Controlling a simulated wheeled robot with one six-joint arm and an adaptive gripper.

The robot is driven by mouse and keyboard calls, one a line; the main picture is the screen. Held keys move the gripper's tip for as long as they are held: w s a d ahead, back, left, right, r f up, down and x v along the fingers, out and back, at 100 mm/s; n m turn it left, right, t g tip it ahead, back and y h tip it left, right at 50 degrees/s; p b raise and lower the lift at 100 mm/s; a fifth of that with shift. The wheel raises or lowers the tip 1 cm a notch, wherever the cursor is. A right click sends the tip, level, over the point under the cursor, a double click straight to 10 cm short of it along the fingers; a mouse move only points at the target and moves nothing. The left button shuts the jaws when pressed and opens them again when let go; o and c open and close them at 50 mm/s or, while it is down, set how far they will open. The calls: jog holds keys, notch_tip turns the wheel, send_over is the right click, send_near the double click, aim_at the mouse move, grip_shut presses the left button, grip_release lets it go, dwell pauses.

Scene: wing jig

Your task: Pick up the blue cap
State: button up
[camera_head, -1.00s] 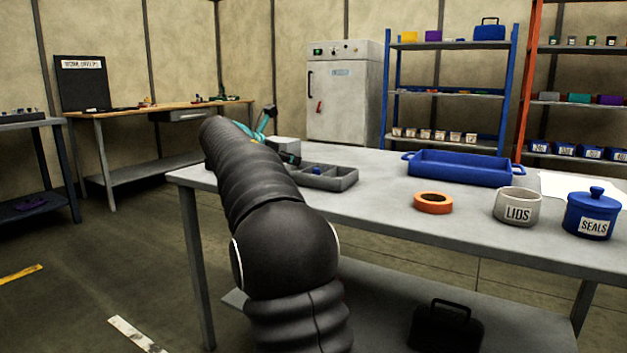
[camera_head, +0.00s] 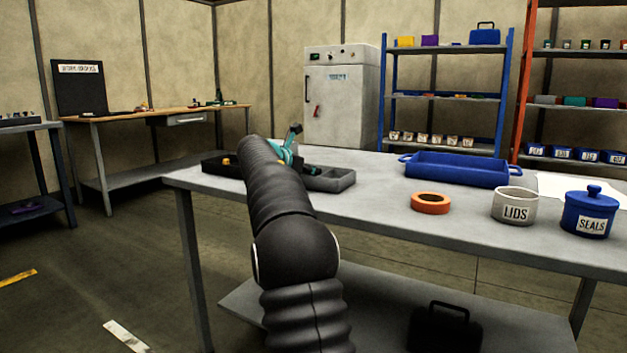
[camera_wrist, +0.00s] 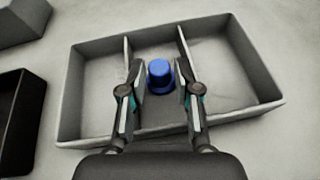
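The blue cap (camera_wrist: 160,73) stands in the middle compartment of a grey divided tray (camera_wrist: 255,70) in the wrist view. My gripper (camera_wrist: 160,76) is open, with one finger on each side of the cap. Only narrow gaps show between the fingers and the cap, and I cannot tell whether either finger touches it. In the head view the grey tray (camera_head: 332,184) is partly behind my arm. The cap is not clearly visible there, and my fingertips are hidden.
A black tray (camera_head: 212,166) lies left of the grey tray on the table. To the right are an orange tape ring (camera_head: 430,203), a blue tray (camera_head: 460,172), a LIDS pot (camera_head: 514,207) and a SEALS jar (camera_head: 590,214). The tray's side compartments look empty.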

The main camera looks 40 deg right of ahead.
jog(key=shift+x, duration=1.25)
jog(key=shift+c, duration=0.3)
jog(key=c, duration=0.4)
jog(key=shift+c, duration=0.3)
